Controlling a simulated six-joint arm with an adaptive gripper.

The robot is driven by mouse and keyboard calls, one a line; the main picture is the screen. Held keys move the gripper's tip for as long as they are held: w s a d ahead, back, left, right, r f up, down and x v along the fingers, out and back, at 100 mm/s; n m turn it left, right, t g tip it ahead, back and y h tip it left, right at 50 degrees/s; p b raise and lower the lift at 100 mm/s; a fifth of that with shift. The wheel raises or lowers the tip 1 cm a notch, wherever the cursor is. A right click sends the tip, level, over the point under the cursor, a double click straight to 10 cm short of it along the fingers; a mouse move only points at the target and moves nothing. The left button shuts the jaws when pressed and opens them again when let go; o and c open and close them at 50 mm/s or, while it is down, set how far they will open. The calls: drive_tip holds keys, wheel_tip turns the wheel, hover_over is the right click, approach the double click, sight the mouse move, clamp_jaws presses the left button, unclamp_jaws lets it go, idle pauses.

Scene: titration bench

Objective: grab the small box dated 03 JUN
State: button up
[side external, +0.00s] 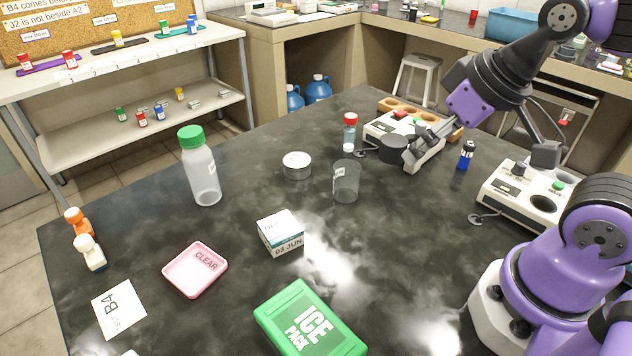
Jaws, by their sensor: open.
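The small box (281,233) stands on the dark bench near the middle of the side external view. It has a white top, a teal band and a front label reading 03 JUN. My gripper (413,160) is at the upper right, behind and to the right of the box and well apart from it. Its jaws are open beside a dark round part of a white bench device, and I see nothing held between them. Whether the gripper touches that device cannot be told.
A green-capped bottle (200,168) stands farther left. Bare bench surrounds the box.

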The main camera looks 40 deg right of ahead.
drive_tip(key=n+g+y, duration=0.4)
drive_tip(key=n+g, duration=0.1)
drive_tip(key=n, duration=1)
approach(280, 226)
drive_tip(key=shift+n+y, duration=0.3)
drive_tip(key=shift+n, duration=0.1)
drive_tip(key=f, duration=0.4)
drive_tip(key=shift+a, duration=0.3)
drive_tip(key=x, duration=0.6)
drive_tip(key=shift+w+a, duration=0.15)
drive_tip(key=shift+a, duration=0.1)
drive_tip(key=c, duration=1.2)
